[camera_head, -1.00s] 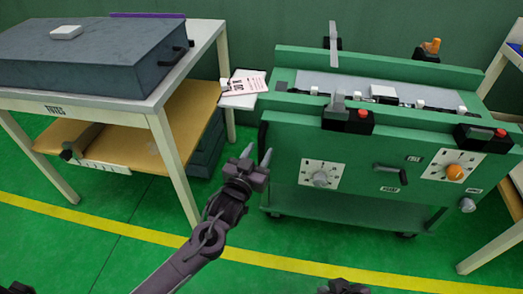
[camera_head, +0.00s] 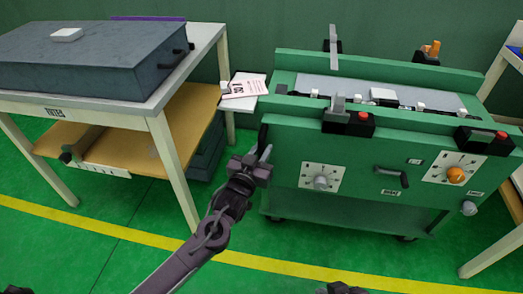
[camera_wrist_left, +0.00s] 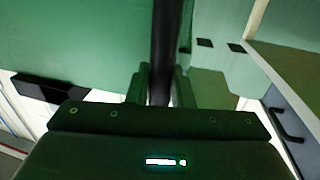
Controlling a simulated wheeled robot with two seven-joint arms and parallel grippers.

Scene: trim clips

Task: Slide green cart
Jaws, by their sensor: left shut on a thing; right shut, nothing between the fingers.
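The green cart (camera_head: 290,160) stands at the centre right, with dials and a small handle on its front. A black upright bar, the cart handle (camera_head: 262,136), is at its left front edge. My left gripper (camera_head: 258,156) is at this bar. In the left wrist view the black bar (camera_wrist_left: 163,50) runs between the fingers, and the left gripper (camera_wrist_left: 158,85) is shut on it. My right gripper (camera_head: 342,288) shows only in part at the bottom edge; it is dark and its fingers are hard to make out.
A white table (camera_head: 160,108) with a grey case (camera_head: 95,60) stands close to the cart's left. A paper tag (camera_head: 243,86) lies on a small shelf at the cart's left. Another table (camera_head: 490,255) is at the right. Green floor with a yellow line (camera_head: 110,231) is clear in front.

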